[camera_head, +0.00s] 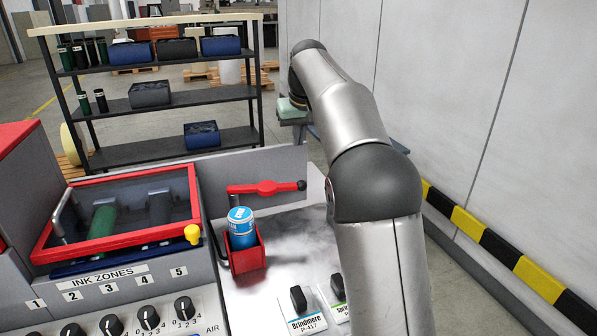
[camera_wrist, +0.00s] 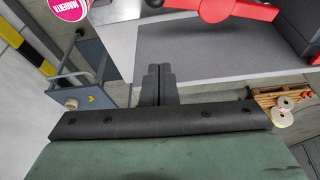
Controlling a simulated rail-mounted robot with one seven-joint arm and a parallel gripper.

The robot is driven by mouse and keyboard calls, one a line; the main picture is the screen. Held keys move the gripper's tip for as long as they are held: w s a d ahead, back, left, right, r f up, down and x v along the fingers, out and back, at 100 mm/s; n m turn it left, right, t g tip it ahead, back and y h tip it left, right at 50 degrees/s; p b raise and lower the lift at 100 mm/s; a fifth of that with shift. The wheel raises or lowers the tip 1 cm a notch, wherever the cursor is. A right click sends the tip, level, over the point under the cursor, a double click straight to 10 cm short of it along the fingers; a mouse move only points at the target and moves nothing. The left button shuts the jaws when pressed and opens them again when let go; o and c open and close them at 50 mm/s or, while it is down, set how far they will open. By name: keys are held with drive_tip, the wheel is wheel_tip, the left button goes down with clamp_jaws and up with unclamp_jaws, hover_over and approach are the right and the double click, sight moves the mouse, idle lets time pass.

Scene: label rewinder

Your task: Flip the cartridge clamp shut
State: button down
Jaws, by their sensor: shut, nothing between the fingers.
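The red clamp lever (camera_head: 267,187) lies roughly level behind the cartridge holder, with a black knob (camera_head: 301,185) at its right end. A blue cartridge (camera_head: 241,230) with a round blue-and-white top stands upright in the red holder (camera_head: 248,257). In the wrist view, a red part (camera_wrist: 222,10) that looks like the lever is cut off by the top edge. My gripper (camera_wrist: 159,70) is shut and empty there, apart from and below that red part. My gripper's fingers cannot be made out in the head view.
A round magenta label (camera_wrist: 68,8) shows at the wrist view's top left. A red-framed ink tray (camera_head: 125,215) and dial panel (camera_head: 130,318) fill the left. Label cards (camera_head: 307,324) lie in front. A shelf rack (camera_head: 160,105) stands behind; a grey wall (camera_head: 500,120) bounds the right.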

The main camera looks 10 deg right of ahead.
idle(0.3)
wheel_tip(320, 180, down, 10)
drive_tip(key=p, duration=0.1)
drive_tip(key=shift+s, duration=0.2)
idle(0.5)
drive_tip(key=shift+s+d, duration=0.1)
